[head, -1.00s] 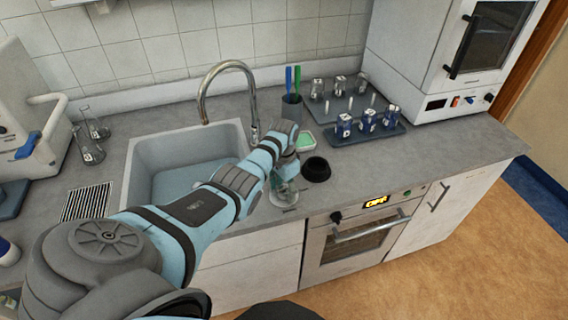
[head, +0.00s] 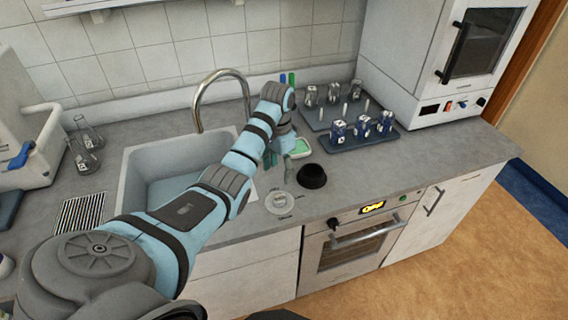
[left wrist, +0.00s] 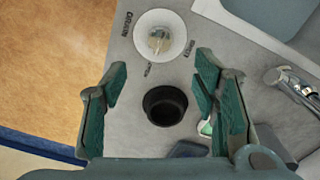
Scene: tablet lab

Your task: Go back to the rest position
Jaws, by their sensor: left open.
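My left gripper (head: 268,157) reaches in over the counter beside the sink and points down. In the left wrist view its two green-padded fingers (left wrist: 160,90) stand wide apart with nothing between them. Below it on the counter are a black round cup (left wrist: 165,106) and a white round dish (left wrist: 160,36) with a small clear object at its centre. In the head view the black cup (head: 312,176) and the dish (head: 280,203) stand near the counter's front edge. My right gripper is not in view.
The sink (head: 135,165) with its curved faucet (head: 199,110) lies under and behind my left arm. A small green-lined tray (head: 298,148) sits near the gripper. Racks with blue-labelled vials (head: 362,137) stand to the right. Flasks (head: 85,155) stand at left. An oven (head: 350,248) is below the counter.

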